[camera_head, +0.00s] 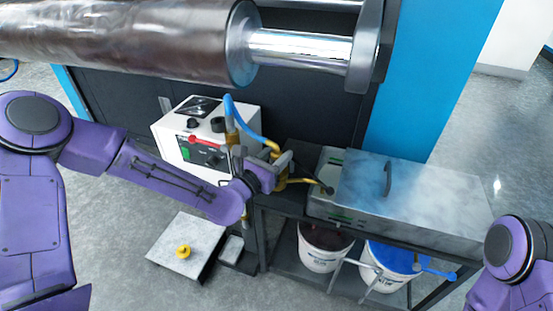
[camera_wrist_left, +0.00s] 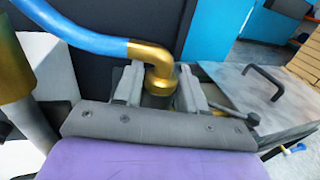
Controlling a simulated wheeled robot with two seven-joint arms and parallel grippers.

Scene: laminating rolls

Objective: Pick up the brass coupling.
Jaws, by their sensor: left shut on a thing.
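The brass coupling (camera_wrist_left: 157,62) is a gold elbow on the end of a blue hose (camera_wrist_left: 85,35). In the left wrist view it sits between the two grey fingers of my left gripper (camera_wrist_left: 160,90), which are shut on it. In the head view my left gripper (camera_head: 284,168) is beside the left end of the metal box, and the coupling (camera_head: 273,147) shows at its fingers. The coupling's lower end is partly hidden by the gripper. My right arm shows at the lower right of the head view, but its gripper is out of view.
A white control box (camera_head: 200,130) stands left of the gripper. A metal box with a handle (camera_head: 400,195) lies on the dark bench, with two white buckets (camera_head: 325,248) below. A large roll (camera_head: 130,40) hangs above. A plate with a yellow knob (camera_head: 184,252) is at lower left.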

